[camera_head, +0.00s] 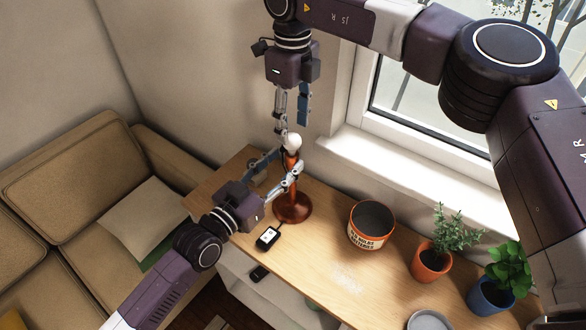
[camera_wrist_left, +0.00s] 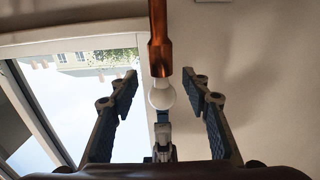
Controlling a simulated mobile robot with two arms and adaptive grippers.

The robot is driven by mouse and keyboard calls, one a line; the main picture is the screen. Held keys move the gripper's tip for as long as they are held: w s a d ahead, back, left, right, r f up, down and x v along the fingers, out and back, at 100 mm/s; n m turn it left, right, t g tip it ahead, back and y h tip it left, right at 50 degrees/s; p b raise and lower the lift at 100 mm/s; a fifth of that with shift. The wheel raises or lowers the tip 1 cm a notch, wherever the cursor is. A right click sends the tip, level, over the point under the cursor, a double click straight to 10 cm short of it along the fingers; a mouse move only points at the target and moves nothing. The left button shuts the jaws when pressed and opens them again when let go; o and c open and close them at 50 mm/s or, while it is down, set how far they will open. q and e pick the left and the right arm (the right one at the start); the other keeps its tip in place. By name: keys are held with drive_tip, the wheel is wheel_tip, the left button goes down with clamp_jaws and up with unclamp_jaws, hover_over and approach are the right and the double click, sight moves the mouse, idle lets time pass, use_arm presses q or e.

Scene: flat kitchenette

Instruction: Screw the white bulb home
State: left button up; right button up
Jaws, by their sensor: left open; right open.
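The white bulb (camera_head: 293,141) sits upright at the top of an orange-red lamp (camera_head: 293,208) on the wooden table; its seating depth is not visible. In the left wrist view the bulb (camera_wrist_left: 161,95) appears at the end of the lamp's stem (camera_wrist_left: 160,45), upside down. My left gripper (camera_head: 287,161) is open, with its fingers on either side of the lamp's upper part; the left wrist view shows both fingers (camera_wrist_left: 160,78) apart from it. My right gripper (camera_head: 292,132) points down from above, open, its fingertips close to the bulb. Contact cannot be told.
A red tin (camera_head: 370,238) stands right of the lamp, with plants in an orange pot (camera_head: 431,263) and a blue pot (camera_head: 488,297) farther right. A black device (camera_head: 268,237) lies near the table's front edge. A window sill (camera_head: 400,165) runs behind.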

sight(288, 158)
use_arm(q)
drive_tip(key=shift+x, duration=2.15)
drive_tip(key=shift+a, duration=0.1)
clamp_jaws()
